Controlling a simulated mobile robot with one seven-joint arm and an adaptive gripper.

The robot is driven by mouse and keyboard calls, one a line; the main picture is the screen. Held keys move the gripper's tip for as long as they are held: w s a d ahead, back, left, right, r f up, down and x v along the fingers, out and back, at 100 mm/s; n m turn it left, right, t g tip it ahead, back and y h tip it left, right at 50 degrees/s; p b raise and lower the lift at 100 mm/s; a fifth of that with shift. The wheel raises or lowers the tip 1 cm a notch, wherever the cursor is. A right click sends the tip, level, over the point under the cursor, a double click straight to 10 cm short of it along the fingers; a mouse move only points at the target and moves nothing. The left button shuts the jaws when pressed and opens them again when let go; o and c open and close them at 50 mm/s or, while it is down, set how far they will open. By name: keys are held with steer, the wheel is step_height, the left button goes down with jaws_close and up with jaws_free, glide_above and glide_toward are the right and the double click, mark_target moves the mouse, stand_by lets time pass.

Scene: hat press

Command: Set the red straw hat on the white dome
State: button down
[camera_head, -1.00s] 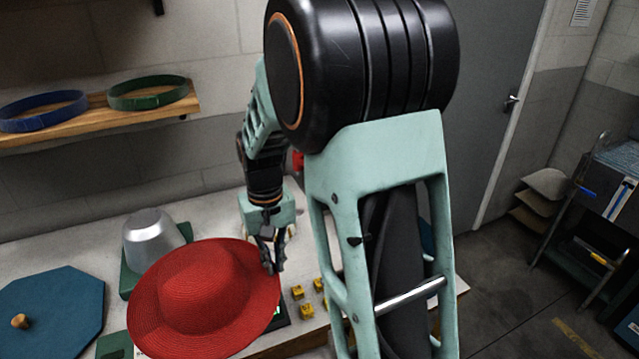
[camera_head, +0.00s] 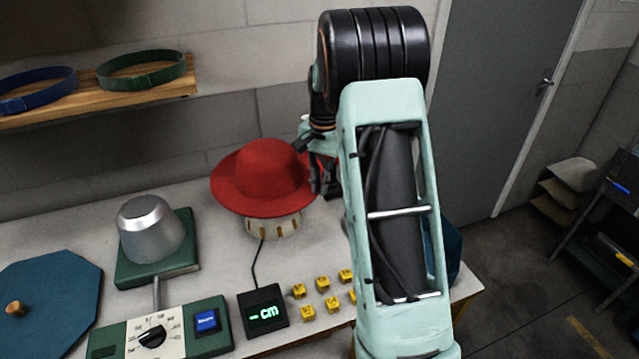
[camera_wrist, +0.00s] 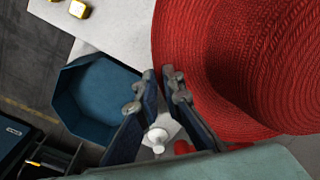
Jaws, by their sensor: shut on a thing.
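The red straw hat (camera_head: 262,170) is crown up at the back middle of the table in the head view. My gripper (camera_head: 317,182) is shut on the right side of its brim. The white dome (camera_head: 272,227) with yellow slots is directly under the hat; only its lower part shows below the brim. I cannot tell whether the hat rests on it or is held just above it. In the wrist view the red hat (camera_wrist: 235,60) fills the upper right, with my fingertips (camera_wrist: 162,78) at its brim edge.
A metal form (camera_head: 150,230) on a green base stands left. A dial panel (camera_head: 160,335), a display (camera_head: 263,310) reading "- cm" and several yellow blocks (camera_head: 322,285) lie in front. A blue octagonal lid (camera_head: 50,300) is at far left. A blue box (camera_wrist: 95,95) shows in the wrist view.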

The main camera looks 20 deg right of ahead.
steer(key=shift+f+b, duration=4.3)
steer(key=shift+f, duration=2.35)
steer(key=shift+f+b, duration=0.5)
steer(key=shift+f, duration=0.3)
steer(key=c, duration=2)
jaws_free()
steer(key=shift+r, duration=0.1)
